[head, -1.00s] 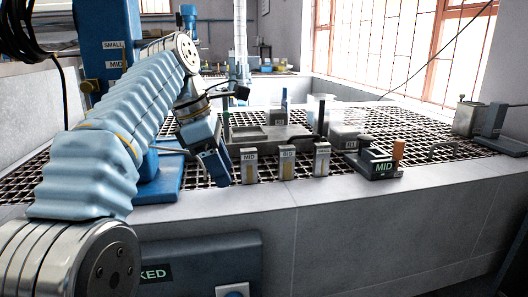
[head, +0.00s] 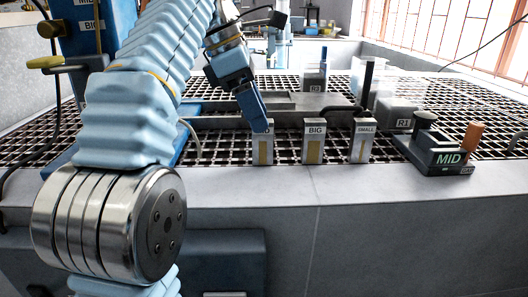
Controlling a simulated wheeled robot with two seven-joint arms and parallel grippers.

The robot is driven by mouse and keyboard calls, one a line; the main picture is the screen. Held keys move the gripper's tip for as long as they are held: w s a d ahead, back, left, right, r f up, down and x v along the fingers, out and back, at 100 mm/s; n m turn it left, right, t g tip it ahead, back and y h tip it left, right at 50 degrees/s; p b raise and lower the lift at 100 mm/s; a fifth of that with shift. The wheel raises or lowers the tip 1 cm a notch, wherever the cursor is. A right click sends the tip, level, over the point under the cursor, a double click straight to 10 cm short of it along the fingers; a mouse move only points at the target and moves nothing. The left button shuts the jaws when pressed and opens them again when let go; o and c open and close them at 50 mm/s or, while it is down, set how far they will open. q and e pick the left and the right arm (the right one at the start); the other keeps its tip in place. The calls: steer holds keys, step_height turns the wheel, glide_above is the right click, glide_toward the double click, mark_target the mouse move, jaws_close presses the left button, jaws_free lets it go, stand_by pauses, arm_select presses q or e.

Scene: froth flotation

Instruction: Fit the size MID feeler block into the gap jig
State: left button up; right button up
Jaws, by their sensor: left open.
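The MID feeler block (head: 262,150) stands upright on the bench's front edge, a light grey block with a yellowish stripe; its label is partly hidden by my gripper. My left gripper (head: 262,126) is open and points down at the block's top, overlapping it in the head view. I cannot tell whether the fingers touch it or straddle it. The gap jig (head: 432,157), a dark block with a green-lettered MID sign, a black knob and an orange post, sits to the right near the front edge. My right gripper is not in view.
The BIG block (head: 314,143) and the SMALL block (head: 362,142) stand in a row right of the MID block. A grey tray (head: 290,103) and a block marked R1 (head: 396,115) lie behind on the grating. The pale front ledge (head: 340,185) is clear.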

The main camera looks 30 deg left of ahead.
mark_target(263, 163)
arm_select(q)
steer(key=b+x, duration=0.1)
steer(key=x, duration=0.2)
steer(key=shift+f, duration=0.2)
jaws_close()
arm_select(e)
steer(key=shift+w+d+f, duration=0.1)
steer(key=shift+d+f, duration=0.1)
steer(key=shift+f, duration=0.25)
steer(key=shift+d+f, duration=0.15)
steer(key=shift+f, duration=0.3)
arm_select(q)
steer(key=shift+r, duration=0.1)
